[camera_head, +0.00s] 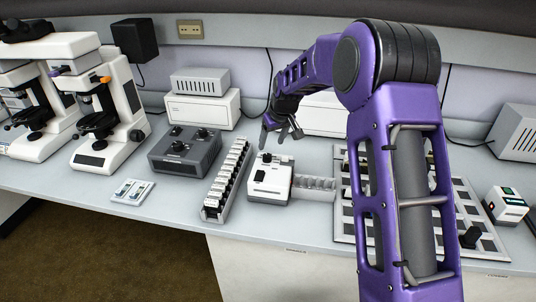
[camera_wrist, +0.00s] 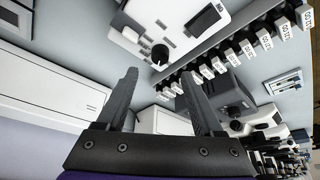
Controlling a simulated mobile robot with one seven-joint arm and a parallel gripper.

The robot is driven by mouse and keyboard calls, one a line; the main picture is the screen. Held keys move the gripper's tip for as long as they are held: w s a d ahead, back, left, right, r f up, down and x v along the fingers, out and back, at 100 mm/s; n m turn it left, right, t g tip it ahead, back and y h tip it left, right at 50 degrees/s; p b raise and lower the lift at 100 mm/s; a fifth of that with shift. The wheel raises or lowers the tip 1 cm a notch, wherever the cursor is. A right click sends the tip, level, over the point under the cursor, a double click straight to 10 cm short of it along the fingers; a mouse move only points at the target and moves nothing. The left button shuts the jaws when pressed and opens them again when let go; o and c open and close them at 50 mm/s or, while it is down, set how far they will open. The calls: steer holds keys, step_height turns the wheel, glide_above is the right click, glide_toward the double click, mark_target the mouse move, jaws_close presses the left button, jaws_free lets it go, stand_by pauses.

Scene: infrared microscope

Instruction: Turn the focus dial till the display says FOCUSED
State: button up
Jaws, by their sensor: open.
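The infrared microscope unit appears to be the small white box (camera_head: 270,183) on the bench, below my gripper (camera_head: 280,136). It also shows at the top of the wrist view (camera_wrist: 130,30). Its round black dial (camera_wrist: 160,53) has a pale pointer mark; the dial shows small in the head view (camera_head: 265,157). A dark display (camera_wrist: 201,20) sits on the same face; I cannot read any text on it. In the wrist view my gripper (camera_wrist: 158,74) is open and empty. Its fingertips appear either side of the dial's line, apart from it.
A rack of labelled slides (camera_head: 226,180) stands close left of the unit. A grey control box (camera_head: 185,150) with knobs is further left, and white microscopes (camera_head: 110,110) stand beyond. A large compartment tray (camera_head: 345,215) lies right. A flat slide holder (camera_head: 132,191) lies at the front.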

mark_target(267, 155)
steer(key=x, duration=0.7)
steer(key=shift+f, duration=0.1)
jaws_close()
